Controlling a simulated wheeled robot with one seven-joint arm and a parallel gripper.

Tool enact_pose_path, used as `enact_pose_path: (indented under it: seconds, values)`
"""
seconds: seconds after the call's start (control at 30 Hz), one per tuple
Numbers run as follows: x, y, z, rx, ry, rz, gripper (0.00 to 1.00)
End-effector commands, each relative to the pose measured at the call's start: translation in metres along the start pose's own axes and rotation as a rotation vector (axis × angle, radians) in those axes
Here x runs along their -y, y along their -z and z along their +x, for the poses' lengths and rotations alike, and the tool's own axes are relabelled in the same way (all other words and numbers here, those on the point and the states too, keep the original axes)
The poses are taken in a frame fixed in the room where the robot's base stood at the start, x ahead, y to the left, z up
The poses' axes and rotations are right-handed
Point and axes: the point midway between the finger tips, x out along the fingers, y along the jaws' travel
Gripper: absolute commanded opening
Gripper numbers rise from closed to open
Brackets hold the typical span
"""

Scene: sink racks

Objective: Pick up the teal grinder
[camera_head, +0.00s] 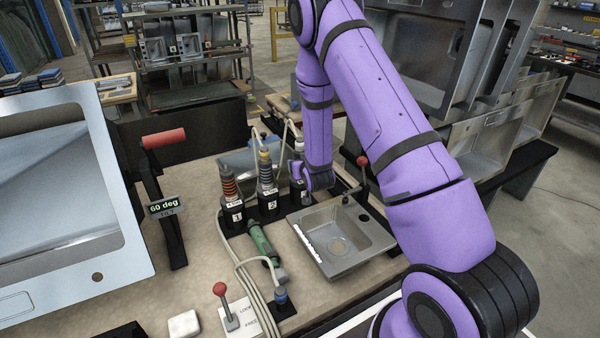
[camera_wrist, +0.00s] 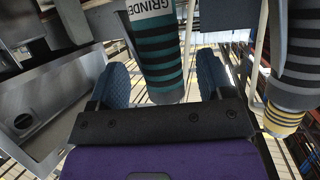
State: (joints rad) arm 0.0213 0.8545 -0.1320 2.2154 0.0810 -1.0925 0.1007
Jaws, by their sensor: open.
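The teal grinder (camera_wrist: 158,50) is in the wrist view, with dark stripes and a white label reading "GRINDE…". It runs between the two blue fingertips of my gripper (camera_wrist: 162,76), with visible space on both sides. The gripper is open and does not appear to grip it. In the head view my purple arm hides most of the grinder, and the gripper's fingers cannot be made out. The black holder numbered 3 (camera_head: 300,194) shows beside the arm.
A yellow-banded tool (camera_head: 265,170) stands close beside, also at the right in the wrist view (camera_wrist: 290,70). An orange-banded tool (camera_head: 228,184) stands farther left. A green tool (camera_head: 262,243) lies on the bench. A small metal sink (camera_head: 370,243) is to the right.

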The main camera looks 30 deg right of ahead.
Motion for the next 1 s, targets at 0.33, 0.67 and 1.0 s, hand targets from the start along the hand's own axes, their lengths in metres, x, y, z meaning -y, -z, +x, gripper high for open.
enact_pose_path:
  seconds: [0.33, 0.67, 1.0]
  values:
    - [0.000, 0.002, 0.032, -0.001, 0.000, 0.000, 0.73]
    - [0.001, 0.002, 0.031, -0.001, 0.000, 0.000, 0.39]
    - [0.001, 0.003, 0.031, -0.003, 0.000, 0.000, 0.06]
